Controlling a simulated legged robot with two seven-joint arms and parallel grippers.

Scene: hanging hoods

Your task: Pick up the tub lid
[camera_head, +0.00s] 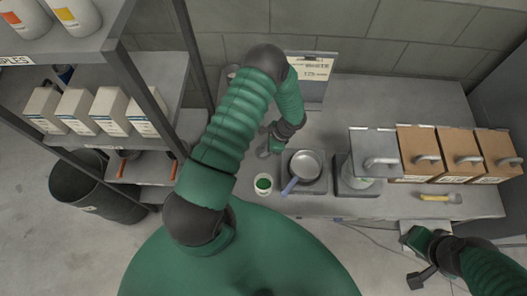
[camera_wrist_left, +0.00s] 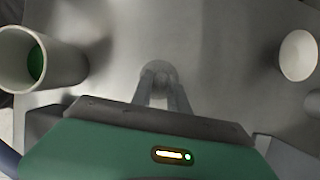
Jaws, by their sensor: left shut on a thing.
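An open white tub (camera_head: 264,184) with green inside stands at the counter's front edge, left of the pan. In the left wrist view the tub (camera_wrist_left: 38,60) is at the left. My left gripper (camera_head: 266,150) is low over the counter just behind the tub. In the wrist view its fingers (camera_wrist_left: 160,85) are closed together on a small round grey thing, which looks like the tub lid (camera_wrist_left: 158,70); the fingers cover part of it. I cannot tell whether it is off the counter. My right gripper (camera_head: 413,258) is in front of the counter at the right, its fingers unclear.
A pan (camera_head: 305,165) with a blue handle sits right of the tub. Brown boxes (camera_head: 460,150) and a yellow-handled tool (camera_head: 440,197) are farther right. A white round thing (camera_wrist_left: 299,55) is at the right of the wrist view. A shelf (camera_head: 150,75) stands at the left.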

